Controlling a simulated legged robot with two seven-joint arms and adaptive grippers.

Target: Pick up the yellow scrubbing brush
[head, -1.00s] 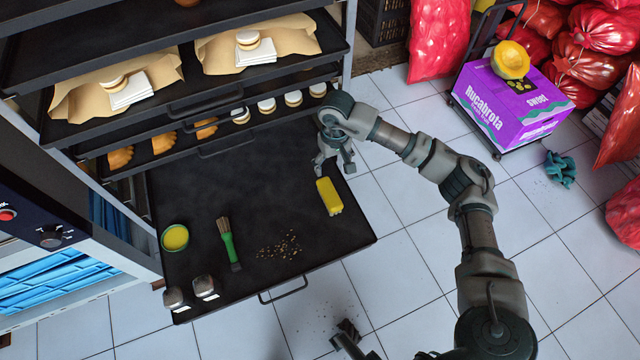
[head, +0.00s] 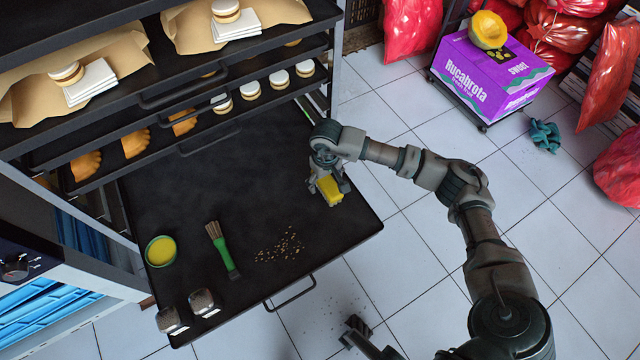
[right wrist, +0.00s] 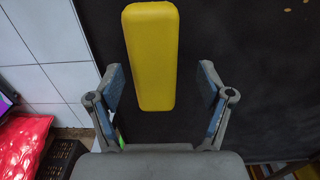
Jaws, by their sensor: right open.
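The yellow scrubbing brush (head: 331,192) lies on the pulled-out black tray (head: 200,190), near its right edge. My right gripper (head: 328,184) is over the brush and partly covers it in the head view. In the right wrist view the brush (right wrist: 152,55) shows as a yellow block, its near end between the open fingers (right wrist: 163,88). A gap shows on each side, so neither finger appears to touch it.
The tray also holds a green-handled brush (head: 222,250), a yellow-filled round tin (head: 161,251), two small jars (head: 204,302) and scattered crumbs (head: 280,245). Loaded rack shelves (head: 190,145) overhang its back.

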